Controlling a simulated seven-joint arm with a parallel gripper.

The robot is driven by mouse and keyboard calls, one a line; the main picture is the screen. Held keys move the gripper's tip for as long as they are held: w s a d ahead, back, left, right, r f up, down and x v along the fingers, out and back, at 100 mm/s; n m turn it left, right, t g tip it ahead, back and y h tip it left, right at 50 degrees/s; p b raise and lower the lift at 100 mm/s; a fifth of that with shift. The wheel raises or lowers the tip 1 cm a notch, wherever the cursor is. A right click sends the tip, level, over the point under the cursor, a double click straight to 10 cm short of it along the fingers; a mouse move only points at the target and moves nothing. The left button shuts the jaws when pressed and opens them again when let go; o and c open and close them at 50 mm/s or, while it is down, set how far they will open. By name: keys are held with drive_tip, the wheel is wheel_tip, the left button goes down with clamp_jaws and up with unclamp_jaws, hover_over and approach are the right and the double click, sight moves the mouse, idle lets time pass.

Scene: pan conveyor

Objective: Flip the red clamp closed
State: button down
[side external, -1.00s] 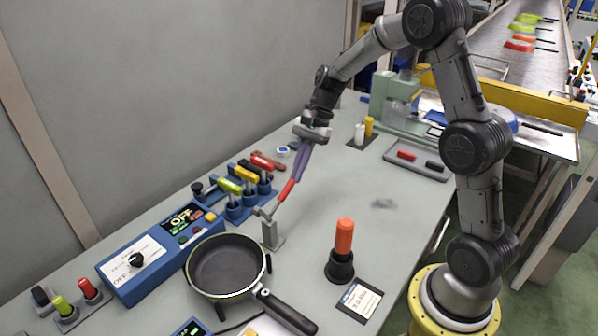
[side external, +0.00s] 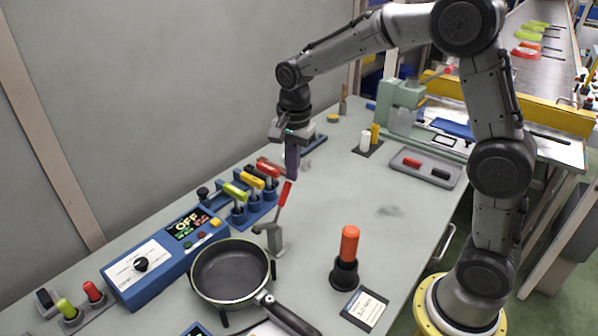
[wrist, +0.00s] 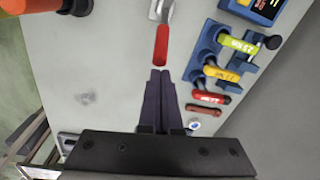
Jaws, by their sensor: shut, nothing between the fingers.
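The red clamp has a red lever handle (side external: 285,194) on a small grey metal base (side external: 273,239), next to the pan (side external: 230,270). The handle stands steeply up, leaning slightly right at its top. My gripper (side external: 291,172) points straight down with its dark purple fingers together and empty. Its fingertips are at the top end of the red handle. In the wrist view the handle (wrist: 161,45) lies just beyond the shut fingertips (wrist: 160,72). I cannot tell whether they touch.
Blue stands with green, yellow and red handles (side external: 268,169) stand left of my gripper. A blue control box (side external: 150,262) is further left. An orange-topped black piece (side external: 348,245) stands right of the pan. The table between it and the grey tray (side external: 450,180) is mostly clear.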

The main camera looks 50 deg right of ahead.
drive_tip(key=a+h, duration=0.1)
drive_tip(key=a+r+h, duration=0.1)
drive_tip(key=a+h, duration=0.1)
drive_tip(key=a, duration=0.1)
drive_tip(key=shift+r+h, duration=0.3)
drive_tip(key=shift+r, duration=0.05)
drive_tip(key=shift+a+r+h, duration=0.1)
drive_tip(key=shift+a+h, duration=0.5)
drive_tip(key=shift+a, duration=0.05)
drive_tip(key=shift+a+r, duration=0.15)
drive_tip(key=shift+a, duration=0.65)
drive_tip(key=shift+a, duration=0.1)
wheel_tip(320, 180, up, 9)
drive_tip(key=a, duration=0.1)
drive_tip(key=shift+r, duration=0.2)
